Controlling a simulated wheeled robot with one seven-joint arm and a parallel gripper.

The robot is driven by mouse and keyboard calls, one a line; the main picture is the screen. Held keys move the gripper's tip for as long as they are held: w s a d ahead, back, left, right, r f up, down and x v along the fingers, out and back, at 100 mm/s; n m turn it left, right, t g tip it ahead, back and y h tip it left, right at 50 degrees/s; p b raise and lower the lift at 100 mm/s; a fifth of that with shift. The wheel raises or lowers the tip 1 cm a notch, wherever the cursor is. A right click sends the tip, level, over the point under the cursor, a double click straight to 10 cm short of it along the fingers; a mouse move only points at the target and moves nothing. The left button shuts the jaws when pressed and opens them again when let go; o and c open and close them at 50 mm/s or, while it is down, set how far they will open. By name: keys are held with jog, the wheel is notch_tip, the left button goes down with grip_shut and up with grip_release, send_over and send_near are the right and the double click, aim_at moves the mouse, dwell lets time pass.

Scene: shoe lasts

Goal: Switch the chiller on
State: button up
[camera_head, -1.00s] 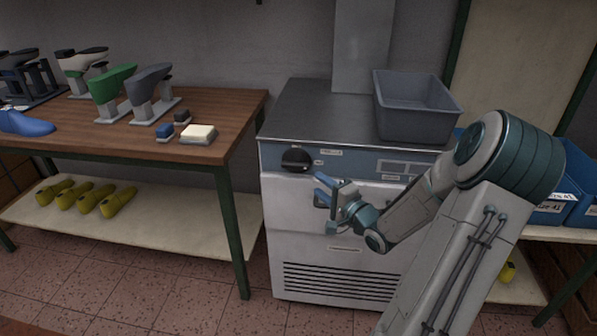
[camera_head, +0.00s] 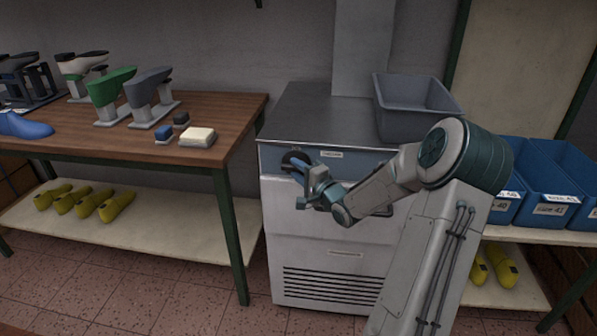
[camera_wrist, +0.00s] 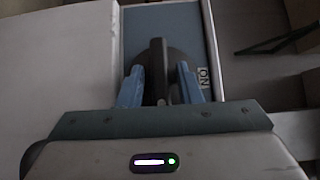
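The chiller (camera_head: 335,235) is a white cabinet with a steel top and a blue control strip. Its black rotary knob (camera_head: 289,156) is at the left end of the strip, partly hidden by my gripper (camera_head: 301,166). In the wrist view my gripper (camera_wrist: 160,84) is open. Its two blue fingers stand on either side of the upright grip of the knob (camera_wrist: 157,60), with small gaps visible. An ON label (camera_wrist: 202,77) is right of the knob in the wrist view.
A grey bin (camera_head: 415,110) stands on the chiller's right top. A wooden bench (camera_head: 75,128) with lasts, a blue block and a cream-topped block is at left. Blue labelled bins (camera_head: 550,208) sit on a shelf at right.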

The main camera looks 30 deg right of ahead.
grip_shut()
